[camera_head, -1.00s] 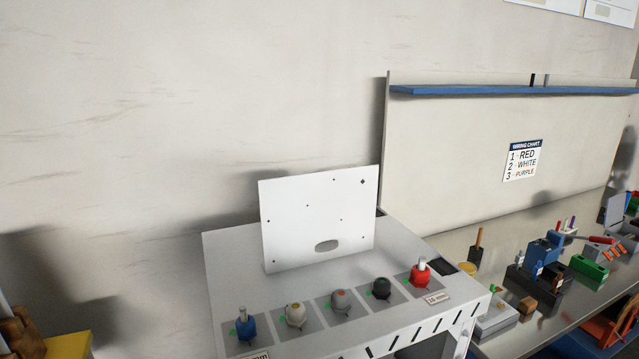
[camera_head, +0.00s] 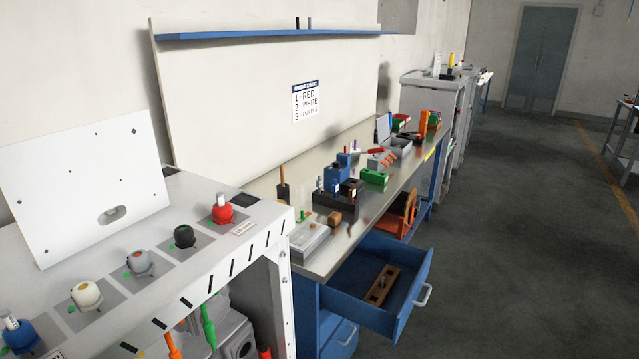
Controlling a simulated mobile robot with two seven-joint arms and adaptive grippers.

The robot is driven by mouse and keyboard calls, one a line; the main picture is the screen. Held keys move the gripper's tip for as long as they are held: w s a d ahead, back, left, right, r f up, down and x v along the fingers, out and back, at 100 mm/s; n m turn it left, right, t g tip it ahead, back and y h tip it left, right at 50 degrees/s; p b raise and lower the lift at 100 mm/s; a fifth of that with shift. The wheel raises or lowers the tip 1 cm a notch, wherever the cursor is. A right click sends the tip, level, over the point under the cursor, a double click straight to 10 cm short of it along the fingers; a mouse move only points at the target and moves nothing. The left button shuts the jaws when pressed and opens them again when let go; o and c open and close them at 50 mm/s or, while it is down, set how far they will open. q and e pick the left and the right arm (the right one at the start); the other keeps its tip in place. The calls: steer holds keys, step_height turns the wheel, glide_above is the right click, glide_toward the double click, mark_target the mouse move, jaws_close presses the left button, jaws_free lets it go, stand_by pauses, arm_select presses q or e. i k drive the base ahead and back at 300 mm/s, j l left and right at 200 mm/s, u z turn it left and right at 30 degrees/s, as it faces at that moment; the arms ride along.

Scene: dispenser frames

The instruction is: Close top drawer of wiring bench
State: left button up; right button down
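The wiring bench (camera_head: 345,232) has a metal top and blue drawers under its near end. Its top drawer (camera_head: 348,302) is pulled well out toward the aisle, with a grey bar handle (camera_head: 424,296) on its front. A brown wooden piece with holes (camera_head: 382,284) lies inside it. A lower blue drawer (camera_head: 341,338) with its own handle shows below, partly hidden; I cannot tell whether it is fully shut. Neither of my grippers is in view.
A white dispenser station (camera_head: 245,245) with coloured knobs stands at the near left, beside the bench. Tools and blocks, including a green block (camera_head: 374,177), crowd the bench top. Open grey floor (camera_head: 520,230) lies right of the drawer. A grey cabinet (camera_head: 430,97) stands farther back.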

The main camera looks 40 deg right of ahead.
mark_target(354, 294)
steer(key=k+j+z, duration=0.1)
steer(key=z, duration=1.75)
steer(key=k+l, duration=0.05)
steer(key=l, duration=0.05)
